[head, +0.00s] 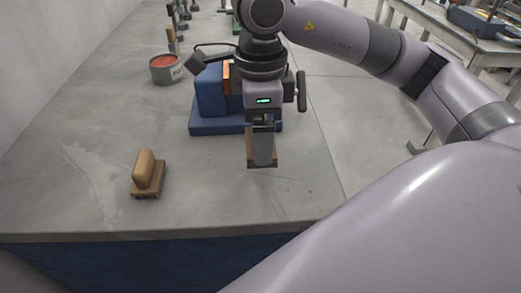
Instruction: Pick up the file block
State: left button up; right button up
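A brown block with a dark lower edge (250,158), which looks like the file block, is at the front right of the workbench. My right gripper (263,150) points straight down at it from above, and a grey finger covers most of its near face. The fingers are seen in line, so I cannot tell whether they are closed on the block or stand open around it. Whether the block touches the bench is also unclear. My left gripper is not in view.
A wooden brush-like tool with a raised handle (148,174) lies at the left of the grey workbench (80,150). A blue vise (210,92) stands just behind my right gripper. A tin with red contents (165,69) is farther back. The front middle bench is clear.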

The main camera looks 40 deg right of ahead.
notch_tip(320, 180, up, 13)
jog(key=p, duration=0.2)
jog(key=shift+p, duration=0.35)
jog(key=o, duration=0.7)
jog(key=c, duration=0.4)
